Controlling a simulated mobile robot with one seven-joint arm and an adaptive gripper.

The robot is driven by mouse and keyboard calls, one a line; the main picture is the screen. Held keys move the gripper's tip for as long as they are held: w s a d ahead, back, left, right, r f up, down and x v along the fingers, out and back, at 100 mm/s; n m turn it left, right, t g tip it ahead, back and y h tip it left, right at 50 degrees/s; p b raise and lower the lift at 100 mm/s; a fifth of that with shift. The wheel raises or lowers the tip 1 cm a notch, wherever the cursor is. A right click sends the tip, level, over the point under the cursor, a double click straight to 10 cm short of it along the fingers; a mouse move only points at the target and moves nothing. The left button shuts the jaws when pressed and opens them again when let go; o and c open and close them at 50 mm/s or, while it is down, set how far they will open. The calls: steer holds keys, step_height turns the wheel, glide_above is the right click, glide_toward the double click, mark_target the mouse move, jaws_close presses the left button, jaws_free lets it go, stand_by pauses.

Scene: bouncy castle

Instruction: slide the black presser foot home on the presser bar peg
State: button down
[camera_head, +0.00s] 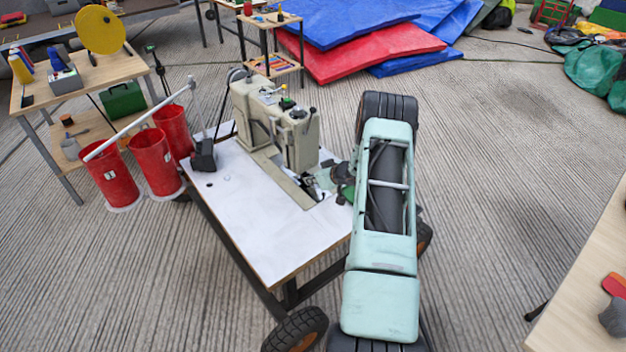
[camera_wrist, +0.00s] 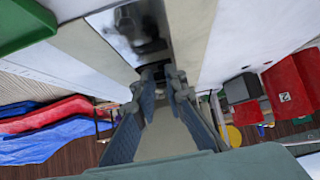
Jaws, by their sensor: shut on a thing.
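The foot is mostly hidden by the fingertips. In the head view my gripper is beside the machine's right end, partly hidden by my arm. The presser bar peg cannot be made out, so I cannot tell whether the foot touches it.
The white table top (camera_head: 235,205) is mostly clear left of the machine. A black box (camera_head: 204,155) sits at its left edge, near red buckets (camera_head: 162,165). Another table (camera_head: 580,275) is at the right. Blue and red mats (camera_head: 360,50) lie behind.

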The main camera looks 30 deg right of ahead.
steer(key=shift+w, duration=0.15)
stand_by(0.3)
steer(key=c, duration=1.9)
jaws_free()
steer(key=v, duration=1.2)
steer(key=shift+w, duration=0.1)
